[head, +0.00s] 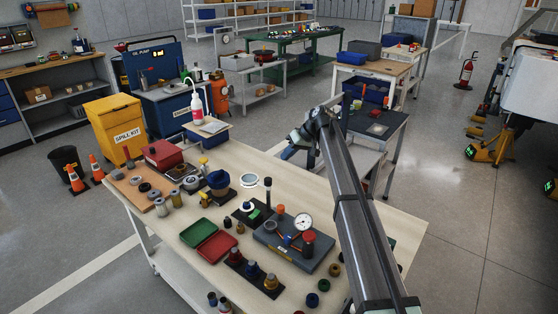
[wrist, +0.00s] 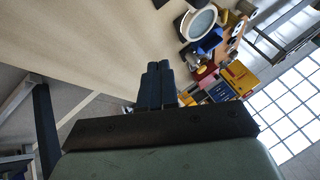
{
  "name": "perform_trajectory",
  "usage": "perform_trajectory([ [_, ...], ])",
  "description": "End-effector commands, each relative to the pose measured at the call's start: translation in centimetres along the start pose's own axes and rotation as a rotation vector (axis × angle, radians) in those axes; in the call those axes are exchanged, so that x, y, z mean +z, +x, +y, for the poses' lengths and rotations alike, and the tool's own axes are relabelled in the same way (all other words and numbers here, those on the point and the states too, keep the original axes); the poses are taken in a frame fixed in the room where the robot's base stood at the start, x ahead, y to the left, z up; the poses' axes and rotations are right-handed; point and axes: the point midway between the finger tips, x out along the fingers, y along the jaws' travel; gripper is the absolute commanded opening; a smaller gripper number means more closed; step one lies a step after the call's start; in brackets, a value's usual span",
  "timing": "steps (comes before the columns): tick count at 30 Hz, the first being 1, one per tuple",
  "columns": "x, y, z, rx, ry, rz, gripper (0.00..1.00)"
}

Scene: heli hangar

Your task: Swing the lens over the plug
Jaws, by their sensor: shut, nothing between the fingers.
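The lens (head: 249,181) is a pale disc in a white ring, standing over the workbench behind a dark base with a black post (head: 267,190). In the wrist view the lens (wrist: 199,25) is at the upper right, beyond my fingers. I cannot tell for sure which small part is the plug; a small green piece (head: 254,212) lies on the dark base, in front of the lens and not under it. My gripper (wrist: 157,68) is shut and empty, its two dark fingers side by side. In the head view it is above the bench's far edge, right of the lens, partly hidden by my arm.
The pale workbench (head: 160,228) holds a grey gauge block (head: 292,250), a red and green open case (head: 212,247), a dark tray of fittings (head: 250,275) and a red box (head: 163,154). A bare strip of bench lies at the right, partly under my arm.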

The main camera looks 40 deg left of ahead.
Motion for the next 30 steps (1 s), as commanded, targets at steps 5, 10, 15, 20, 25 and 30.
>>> perform_trajectory([
  [5, 0.0, 3.0, 0.0, 0.0, -0.001, -0.001, 0.0],
  [10, 0.0, 6.0, 0.1, 0.001, -0.001, -0.001, 0.0],
  [15, -0.1, 8.8, 0.0, 0.001, -0.002, 0.0, 0.0],
  [20, 0.1, 9.8, -1.9, 0.001, -0.004, 0.0, 0.0],
  [25, 0.0, 10.5, -3.1, 0.002, -0.003, 0.001, 0.0],
  [30, 0.0, 10.7, -3.5, 0.002, -0.002, 0.001, 0.0],
])
